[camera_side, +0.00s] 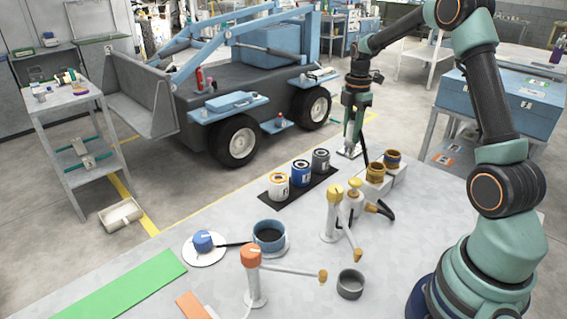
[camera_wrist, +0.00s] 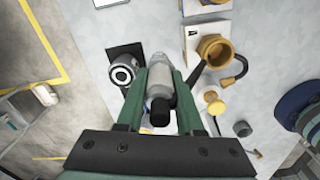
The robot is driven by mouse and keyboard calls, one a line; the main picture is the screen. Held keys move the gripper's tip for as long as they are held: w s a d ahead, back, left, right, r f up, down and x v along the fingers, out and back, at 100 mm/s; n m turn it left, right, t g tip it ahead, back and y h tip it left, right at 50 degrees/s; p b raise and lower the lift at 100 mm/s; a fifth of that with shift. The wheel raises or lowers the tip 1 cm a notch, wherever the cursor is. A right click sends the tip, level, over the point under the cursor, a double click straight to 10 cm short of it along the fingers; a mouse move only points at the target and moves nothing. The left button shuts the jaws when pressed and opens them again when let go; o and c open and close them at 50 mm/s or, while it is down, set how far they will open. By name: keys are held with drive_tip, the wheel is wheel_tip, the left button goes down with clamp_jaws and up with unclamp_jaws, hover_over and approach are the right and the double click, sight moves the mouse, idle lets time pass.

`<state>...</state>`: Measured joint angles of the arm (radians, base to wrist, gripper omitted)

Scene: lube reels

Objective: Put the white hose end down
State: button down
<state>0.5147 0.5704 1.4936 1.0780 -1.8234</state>
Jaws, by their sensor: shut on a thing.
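My gripper (camera_side: 352,128) points down at the back edge of the table, just behind the grey-topped can and the ochre cups. In the wrist view its two green fingers (camera_wrist: 160,84) are closed around a pale grey-white cylindrical piece with a black end, which looks like the white hose end (camera_wrist: 158,92). In the side view the white hose end (camera_side: 349,152) shows small and pale under the fingertips. I cannot tell whether it touches the surface below it.
Two ochre cups (camera_side: 376,172) sit on white blocks. Yellow-capped (camera_side: 334,195) and orange-capped (camera_side: 251,256) stands, a blue pot (camera_side: 269,235) and a grey ring (camera_side: 350,283) are nearer. A green strip (camera_side: 120,290) lies front left.

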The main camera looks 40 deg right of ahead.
sight(349, 155)
drive_tip(key=shift+f, duration=3.8)
drive_tip(key=shift+f, duration=0.1)
drive_tip(key=c, duration=0.5)
unclamp_jaws()
drive_tip(key=shift+c, duration=0.2)
